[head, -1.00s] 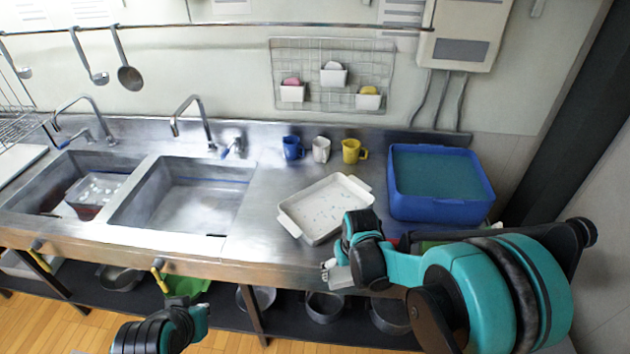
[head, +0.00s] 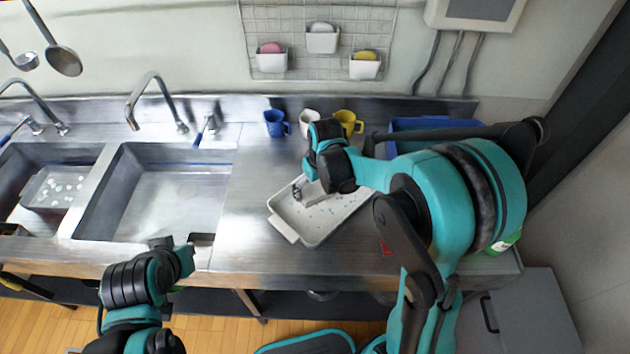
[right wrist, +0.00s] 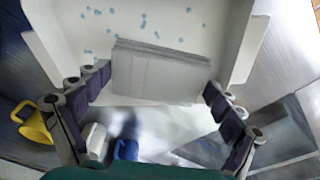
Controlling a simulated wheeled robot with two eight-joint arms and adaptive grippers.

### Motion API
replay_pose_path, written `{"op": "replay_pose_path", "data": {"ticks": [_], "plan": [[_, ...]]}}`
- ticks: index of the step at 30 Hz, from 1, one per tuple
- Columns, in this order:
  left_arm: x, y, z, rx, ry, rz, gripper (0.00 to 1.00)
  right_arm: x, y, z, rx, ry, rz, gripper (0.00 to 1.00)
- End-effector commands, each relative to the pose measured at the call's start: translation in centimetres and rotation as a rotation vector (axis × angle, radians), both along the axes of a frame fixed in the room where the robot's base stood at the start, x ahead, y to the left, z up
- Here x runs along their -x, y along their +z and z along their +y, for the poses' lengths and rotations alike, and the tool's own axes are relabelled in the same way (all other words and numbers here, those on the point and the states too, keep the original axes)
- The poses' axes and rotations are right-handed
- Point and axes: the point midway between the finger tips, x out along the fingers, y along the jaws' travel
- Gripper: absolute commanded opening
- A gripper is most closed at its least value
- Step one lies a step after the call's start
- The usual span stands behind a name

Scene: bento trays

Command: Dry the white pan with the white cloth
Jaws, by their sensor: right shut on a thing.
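The white pan (head: 335,224) is a shallow rectangular tray lying flat on the steel counter. Its inside shows several small blue droplets in the right wrist view (right wrist: 130,27). My right gripper (head: 304,192) is over the left part of the pan. In the right wrist view it is shut on the white cloth (right wrist: 158,75), a folded greyish-white pad between its fingers. The cloth is over the pan's inside near one wall; whether it touches the floor of the pan is hard to tell. My left gripper (head: 187,259) is by the counter's front edge, away from the pan; its fingers are unclear.
Blue (head: 274,122), white (head: 310,118) and yellow (head: 346,122) mugs stand behind the pan. A blue tub (head: 425,124) is at the back right, partly hidden by my right arm. Two sinks with taps lie left. Counter between sink and pan is clear.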

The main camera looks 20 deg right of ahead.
Motion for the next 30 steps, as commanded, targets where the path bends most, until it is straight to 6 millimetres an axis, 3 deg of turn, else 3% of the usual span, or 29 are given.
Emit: {"op": "replay_pose_path", "data": {"ticks": [18,30], "plan": [[0.0,-4.3,0.0,0.000,0.000,0.000,0.00,0.0,-5.6,0.0,0.000,-0.001,0.000,0.67],[0.0,-4.4,0.0,0.000,0.000,0.000,0.00,0.0,-5.9,0.0,0.000,-0.001,0.000,0.67]]}}
